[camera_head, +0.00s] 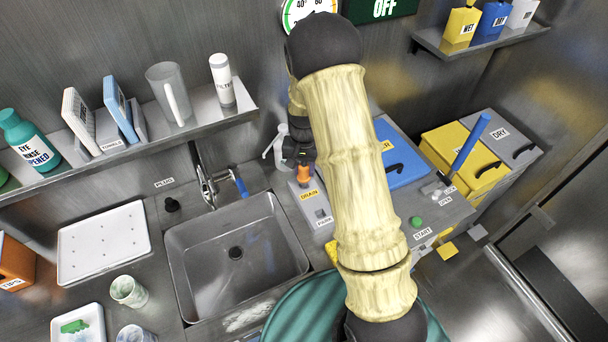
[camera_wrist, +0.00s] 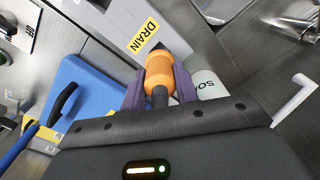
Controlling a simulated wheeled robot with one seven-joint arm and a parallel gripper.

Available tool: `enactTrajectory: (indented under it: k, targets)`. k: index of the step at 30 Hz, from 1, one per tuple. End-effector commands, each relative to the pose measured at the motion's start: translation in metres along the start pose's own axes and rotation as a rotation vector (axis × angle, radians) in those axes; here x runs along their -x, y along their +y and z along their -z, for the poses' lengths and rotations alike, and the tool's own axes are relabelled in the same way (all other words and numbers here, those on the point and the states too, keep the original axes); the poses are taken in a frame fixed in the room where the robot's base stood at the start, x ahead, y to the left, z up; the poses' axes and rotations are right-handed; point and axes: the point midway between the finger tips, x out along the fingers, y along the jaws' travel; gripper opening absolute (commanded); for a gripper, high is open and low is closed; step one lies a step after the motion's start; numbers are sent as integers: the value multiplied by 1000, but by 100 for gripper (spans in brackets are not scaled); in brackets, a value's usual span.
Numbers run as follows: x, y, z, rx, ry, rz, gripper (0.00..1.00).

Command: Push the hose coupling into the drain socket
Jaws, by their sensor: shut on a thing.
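The orange hose coupling (camera_wrist: 159,71) is held between the two purple-grey fingers of my gripper (camera_wrist: 160,88) in the wrist view. In the head view the coupling (camera_head: 304,174) shows just above the grey drain block, beside the label DRAIN (camera_head: 309,195). In the wrist view the DRAIN label (camera_wrist: 143,36) lies just beyond the coupling's far end. My gripper (camera_head: 302,160) points down there, partly hidden by my arm.
A sink (camera_head: 237,254) with a tap (camera_head: 205,184) lies left of the drain block. A white soap bottle (camera_head: 279,146) stands close behind my gripper. A blue-lidded bin (camera_head: 398,153) is to the right. A shelf (camera_head: 203,112) with bottles and boxes hangs at upper left.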

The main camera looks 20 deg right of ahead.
Motion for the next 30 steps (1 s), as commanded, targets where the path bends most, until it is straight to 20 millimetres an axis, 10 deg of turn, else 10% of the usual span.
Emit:
enactTrajectory:
  k: [21, 22, 24, 30]
  targets:
    - [-40, 0, 0, 0, 0, 0, 5]
    - [-40, 0, 0, 0, 0, 0, 34]
    - [-40, 0, 0, 0, 0, 0, 48]
    - [-39, 0, 0, 0, 0, 0, 52]
